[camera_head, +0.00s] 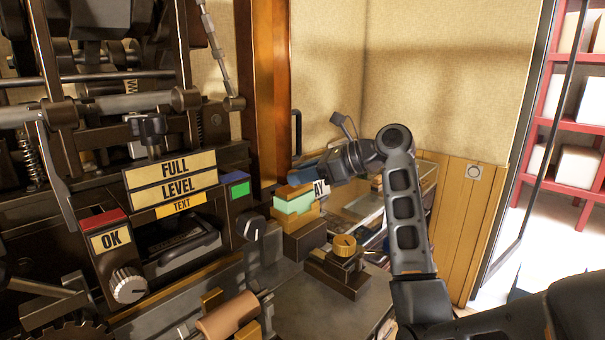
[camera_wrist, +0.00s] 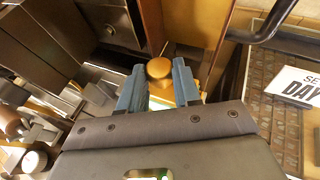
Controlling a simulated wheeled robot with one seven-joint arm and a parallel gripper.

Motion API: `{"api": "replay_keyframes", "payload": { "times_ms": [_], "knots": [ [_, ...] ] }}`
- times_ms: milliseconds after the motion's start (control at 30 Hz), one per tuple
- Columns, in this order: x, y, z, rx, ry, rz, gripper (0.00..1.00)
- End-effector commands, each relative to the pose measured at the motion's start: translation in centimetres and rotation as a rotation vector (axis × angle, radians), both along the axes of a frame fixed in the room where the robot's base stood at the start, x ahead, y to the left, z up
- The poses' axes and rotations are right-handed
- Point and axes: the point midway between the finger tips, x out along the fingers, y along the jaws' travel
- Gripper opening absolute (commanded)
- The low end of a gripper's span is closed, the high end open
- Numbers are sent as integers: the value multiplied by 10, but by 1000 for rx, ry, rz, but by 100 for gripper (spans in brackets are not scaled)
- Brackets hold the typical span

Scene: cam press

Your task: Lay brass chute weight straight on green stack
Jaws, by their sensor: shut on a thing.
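The green stack (camera_head: 297,205) is a pale green block of sheets in a brass-coloured holder beside the press, in the head view. The brass chute weight (camera_head: 289,190) shows as an orange-brown piece directly above the stack; I cannot tell whether it rests fully on it. In the wrist view the weight's round brass knob (camera_wrist: 159,68) stands just beyond the fingertips. My gripper (camera_wrist: 158,84) has its blue fingers on either side of the weight, shut on it. In the head view my gripper (camera_head: 308,173) comes in from the right, and its fingers partly hide the weight.
The dark press with its FULL LEVEL sign (camera_head: 174,178) stands to the left. A brass knob on a dark block (camera_head: 345,244) sits in front of the stack, to the right. A DAY card (camera_wrist: 297,88) lies to the right in the wrist view. A wooden post (camera_head: 270,90) rises behind.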

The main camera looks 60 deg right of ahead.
Motion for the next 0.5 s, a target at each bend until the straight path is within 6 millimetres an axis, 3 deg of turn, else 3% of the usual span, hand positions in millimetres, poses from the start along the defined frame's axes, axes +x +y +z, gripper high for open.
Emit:
{"api": "replay_keyframes", "payload": {
  "times_ms": [167,200,500],
  "knots": [
    [0,0,1,-1,-2,0,0],
    [0,0,1,-1,-2,0,35],
    [0,0,0,0,-1,0,62]
  ]
}}
